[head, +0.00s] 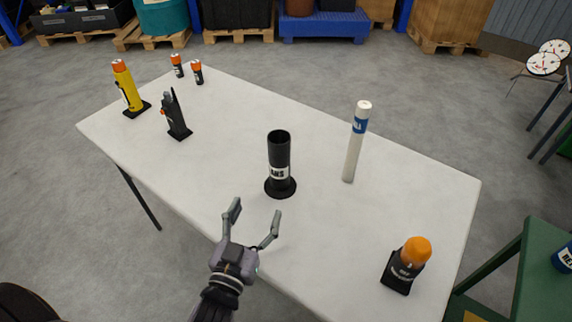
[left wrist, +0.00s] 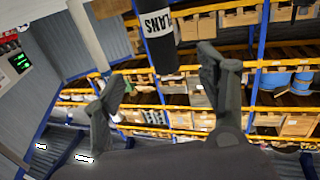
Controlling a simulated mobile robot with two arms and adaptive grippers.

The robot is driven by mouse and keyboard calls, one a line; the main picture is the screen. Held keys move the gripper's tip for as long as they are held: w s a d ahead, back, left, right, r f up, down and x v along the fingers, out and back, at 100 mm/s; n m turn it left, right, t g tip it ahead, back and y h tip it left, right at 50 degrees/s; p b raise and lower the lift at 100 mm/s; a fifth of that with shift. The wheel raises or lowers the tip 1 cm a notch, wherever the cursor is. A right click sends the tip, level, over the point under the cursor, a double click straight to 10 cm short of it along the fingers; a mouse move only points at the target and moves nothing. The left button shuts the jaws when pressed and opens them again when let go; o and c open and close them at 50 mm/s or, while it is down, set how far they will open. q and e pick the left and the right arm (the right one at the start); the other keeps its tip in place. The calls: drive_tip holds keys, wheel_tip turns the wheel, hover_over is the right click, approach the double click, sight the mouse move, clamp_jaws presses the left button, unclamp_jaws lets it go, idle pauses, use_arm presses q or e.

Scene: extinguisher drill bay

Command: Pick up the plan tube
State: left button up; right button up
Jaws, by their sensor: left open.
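A slim white tube (head: 354,145) with a blue label and pale cap, apparently the plan tube, stands upright on the white table. Left of it stands a black open-topped cylinder (head: 279,150) on a round base, with a white label that reads PLANS in the left wrist view (left wrist: 157,30). A pale slanted tube in the left wrist view (left wrist: 88,35) seems to be the white one. My left gripper (head: 256,212) is open and empty at the table's front edge, in front of the black cylinder and apart from both. My right gripper is not in view.
On the white table (head: 330,245), an orange-topped black item (head: 405,265) stands front right. A yellow torch (head: 128,88), a black radio-like item (head: 175,115) and two small orange-topped cylinders (head: 186,70) stand far left. A green table (head: 535,275) is at right.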

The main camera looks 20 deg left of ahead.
use_arm(q)
drive_tip(key=w, duration=0.2)
drive_tip(key=p, duration=0.1)
approach(277, 166)
drive_tip(key=w, duration=0.7)
drive_tip(key=shift+w+a, duration=0.1)
drive_tip(key=shift+a, duration=0.05)
drive_tip(key=shift+w, duration=0.15)
drive_tip(key=shift+w+p, duration=0.3)
drive_tip(key=w, duration=0.3)
drive_tip(key=shift+w+f, duration=0.15)
drive_tip(key=shift+w, duration=0.65)
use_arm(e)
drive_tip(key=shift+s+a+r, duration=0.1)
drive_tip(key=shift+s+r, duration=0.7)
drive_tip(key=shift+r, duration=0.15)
